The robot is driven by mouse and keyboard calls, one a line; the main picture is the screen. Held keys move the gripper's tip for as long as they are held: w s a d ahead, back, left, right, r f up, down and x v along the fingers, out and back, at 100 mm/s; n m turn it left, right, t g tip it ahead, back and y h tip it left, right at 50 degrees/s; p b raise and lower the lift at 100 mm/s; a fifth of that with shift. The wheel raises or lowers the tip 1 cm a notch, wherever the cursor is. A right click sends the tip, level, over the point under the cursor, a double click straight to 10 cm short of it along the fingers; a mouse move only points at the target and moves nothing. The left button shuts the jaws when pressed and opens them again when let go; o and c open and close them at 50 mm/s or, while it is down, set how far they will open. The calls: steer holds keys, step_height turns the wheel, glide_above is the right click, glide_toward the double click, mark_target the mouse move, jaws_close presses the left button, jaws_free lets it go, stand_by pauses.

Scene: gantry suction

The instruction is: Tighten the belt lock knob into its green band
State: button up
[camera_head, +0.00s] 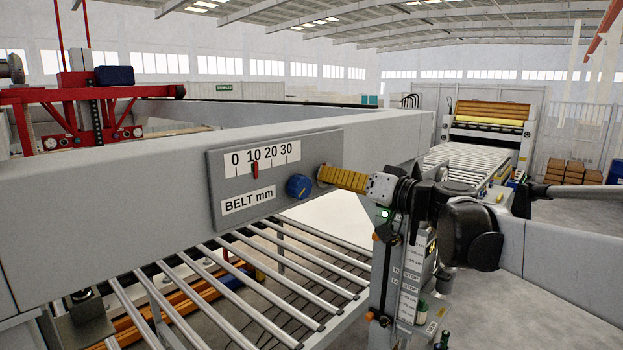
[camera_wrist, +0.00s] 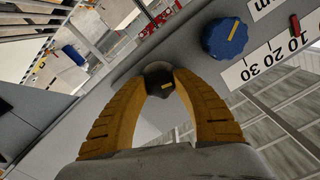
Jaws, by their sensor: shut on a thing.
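The belt lock knob (camera_wrist: 158,77) is a small dark knob with a yellow mark, in the upper middle of the wrist view. My gripper (camera_wrist: 160,84) has its two curved yellow fingers shut around it, one on each side. In the head view my gripper (camera_head: 322,175) reaches from the right to the right end of the grey BELT mm plate (camera_head: 220,190), and its fingers mostly hide the lock knob. I can make out no green band in either view.
A blue knob (camera_head: 299,186) with a yellow line sits just left of my fingers; it also shows in the wrist view (camera_wrist: 225,38). A red pointer (camera_head: 255,170) stands near 10 on the scale. The plate is on a long grey beam (camera_head: 100,190) above a roller conveyor (camera_head: 240,280).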

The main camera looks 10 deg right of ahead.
steer(key=m+b, duration=0.1)
steer(key=m, duration=0.4)
steer(key=o, duration=1.2)
steer(key=shift+a, duration=0.1)
steer(key=shift+s, duration=0.1)
steer(key=v, duration=1.2)
